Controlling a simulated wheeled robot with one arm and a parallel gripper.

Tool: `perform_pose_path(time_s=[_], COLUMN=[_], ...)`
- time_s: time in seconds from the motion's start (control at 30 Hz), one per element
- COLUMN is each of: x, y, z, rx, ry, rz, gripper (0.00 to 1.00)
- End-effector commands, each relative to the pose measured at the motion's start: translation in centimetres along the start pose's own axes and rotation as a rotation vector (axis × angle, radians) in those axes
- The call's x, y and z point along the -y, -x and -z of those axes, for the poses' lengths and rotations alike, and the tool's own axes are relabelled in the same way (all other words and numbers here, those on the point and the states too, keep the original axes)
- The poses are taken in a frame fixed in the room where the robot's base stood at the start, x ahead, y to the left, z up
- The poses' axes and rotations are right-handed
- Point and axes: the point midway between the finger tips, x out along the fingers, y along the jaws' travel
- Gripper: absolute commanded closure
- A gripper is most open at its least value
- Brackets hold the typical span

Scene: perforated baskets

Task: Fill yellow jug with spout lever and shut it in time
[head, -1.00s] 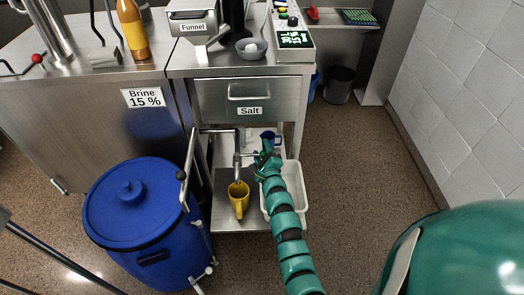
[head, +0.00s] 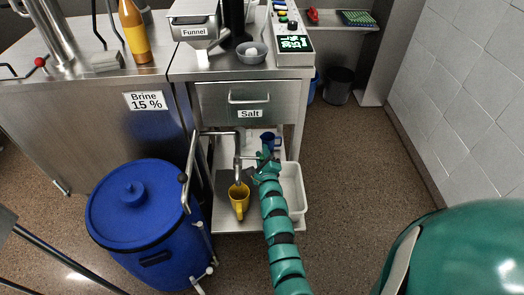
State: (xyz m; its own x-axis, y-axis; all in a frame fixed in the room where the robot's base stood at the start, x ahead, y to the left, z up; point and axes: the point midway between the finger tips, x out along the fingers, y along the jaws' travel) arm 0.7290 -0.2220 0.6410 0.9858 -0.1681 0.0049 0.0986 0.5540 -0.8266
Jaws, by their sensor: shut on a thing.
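The yellow jug (head: 239,204) stands upright on the lower shelf of the steel cart, its mouth under the spout (head: 238,172). The spout hangs at the end of a bent metal pipe running from the left. A thin lever (head: 249,157) sticks out to the right of the spout. My gripper (head: 260,164) is at the lever's outer end, shut on it; the fingers are small and partly hidden by my teal arm. I cannot make out the level inside the jug or any stream from the spout.
A blue jug (head: 268,138) stands behind my gripper on the shelf. A white tray (head: 296,186) lies right of my arm. A large blue barrel (head: 140,225) stands at left. The Salt drawer (head: 250,100) is above.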

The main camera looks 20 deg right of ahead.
Motion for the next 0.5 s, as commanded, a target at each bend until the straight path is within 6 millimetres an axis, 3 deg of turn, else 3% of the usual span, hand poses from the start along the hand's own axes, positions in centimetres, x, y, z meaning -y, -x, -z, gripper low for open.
perform_pose_path(time_s=[0.5], x=[-0.4], y=[2.3], z=[-0.2], rx=[-0.205], ry=[-0.002], rz=[0.130], gripper=[1.00])
